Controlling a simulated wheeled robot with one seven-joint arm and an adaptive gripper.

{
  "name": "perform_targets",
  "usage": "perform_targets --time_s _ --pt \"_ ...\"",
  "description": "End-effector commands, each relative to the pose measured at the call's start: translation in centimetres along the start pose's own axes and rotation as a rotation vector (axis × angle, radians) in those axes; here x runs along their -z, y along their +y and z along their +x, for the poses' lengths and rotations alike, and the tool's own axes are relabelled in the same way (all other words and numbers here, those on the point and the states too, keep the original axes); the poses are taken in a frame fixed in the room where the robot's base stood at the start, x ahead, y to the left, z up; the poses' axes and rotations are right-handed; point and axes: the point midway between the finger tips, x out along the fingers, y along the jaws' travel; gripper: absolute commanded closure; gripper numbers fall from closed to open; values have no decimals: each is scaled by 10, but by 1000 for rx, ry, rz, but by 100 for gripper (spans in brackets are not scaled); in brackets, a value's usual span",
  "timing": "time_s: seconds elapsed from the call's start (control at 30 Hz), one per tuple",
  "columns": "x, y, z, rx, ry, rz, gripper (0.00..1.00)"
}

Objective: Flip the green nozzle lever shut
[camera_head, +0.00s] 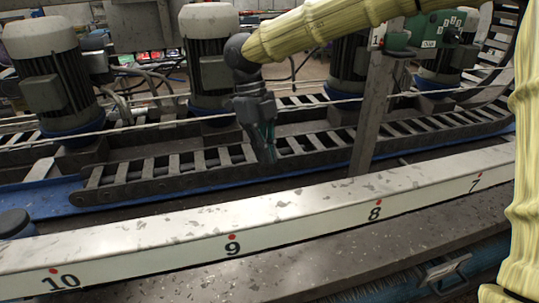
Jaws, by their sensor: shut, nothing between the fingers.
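My gripper (268,155) hangs pointing down at the end of my yellow-sleeved arm, near the middle of the picture. It is shut and empty. It is in front of the slatted dark metal rack, beyond the white numbered beam (300,208); its exact distance from either is hard to tell. I cannot make out a green nozzle lever. A thin greenish strip shows along the gripper's fingers, and I cannot tell whether it belongs to the gripper.
The beam bears the numbers 10, 9, 8 and 7 with red dots. A grey upright post (372,115) stands right of my gripper. Motors with white caps (208,20) stand behind the slatted rack (180,165). A green control box (432,32) is at upper right. A cable crosses behind.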

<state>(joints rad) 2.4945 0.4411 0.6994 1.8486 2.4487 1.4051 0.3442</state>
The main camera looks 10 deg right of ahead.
Motion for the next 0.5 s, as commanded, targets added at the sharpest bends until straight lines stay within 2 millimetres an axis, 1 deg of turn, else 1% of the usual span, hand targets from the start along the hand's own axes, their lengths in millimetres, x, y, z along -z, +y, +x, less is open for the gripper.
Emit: perform_targets --time_s 0.4,0.47,0.5 --pt "2 0 66 0 4 -1 100" --pt "2 0 76 -1 4 0 100" --pt "8 0 77 0 3 0 100"
